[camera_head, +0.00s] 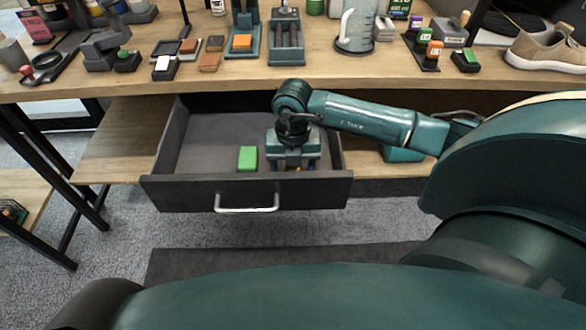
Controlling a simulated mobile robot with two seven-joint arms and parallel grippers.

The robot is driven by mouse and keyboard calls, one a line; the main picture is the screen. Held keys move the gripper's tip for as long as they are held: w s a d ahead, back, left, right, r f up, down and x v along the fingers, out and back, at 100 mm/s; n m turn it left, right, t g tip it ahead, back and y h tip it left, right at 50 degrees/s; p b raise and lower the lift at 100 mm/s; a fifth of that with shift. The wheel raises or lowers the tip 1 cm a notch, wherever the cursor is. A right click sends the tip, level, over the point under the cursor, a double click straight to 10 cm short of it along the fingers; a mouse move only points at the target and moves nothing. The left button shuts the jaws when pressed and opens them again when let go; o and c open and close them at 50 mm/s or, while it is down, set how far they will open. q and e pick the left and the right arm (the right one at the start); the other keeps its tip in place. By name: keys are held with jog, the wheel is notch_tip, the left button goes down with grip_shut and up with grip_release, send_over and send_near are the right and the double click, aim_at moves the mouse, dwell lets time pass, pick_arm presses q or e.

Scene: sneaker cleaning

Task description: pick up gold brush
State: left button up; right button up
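My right arm reaches in from the right. Its gripper (293,164) points down into the right part of the open dark drawer (208,132). The gripper body hides its fingertips and whatever lies directly under it, so I cannot tell whether it is open or shut. Only small coloured specks show at its lower edge, too small to identify. I cannot make out a gold brush for certain. A green block (247,159) lies in the drawer just left of the gripper, apart from it. My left gripper is not in view.
The drawer's front panel with a silver handle (247,209) faces me. Above it, the wooden tabletop (215,80) holds several small blocks, brushes, bottles, a clear jug (356,28) and a tan sneaker (547,50). The drawer floor left of the green block is clear.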

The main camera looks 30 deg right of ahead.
jog(key=shift+c, duration=0.2)
jog(key=c, duration=1)
notch_tip(320, 180, up, 10)
jog(key=shift+r+p, duration=0.1)
jog(key=shift+p, duration=0.35)
jog(key=o, duration=0.4)
jog(key=c, duration=0.3)
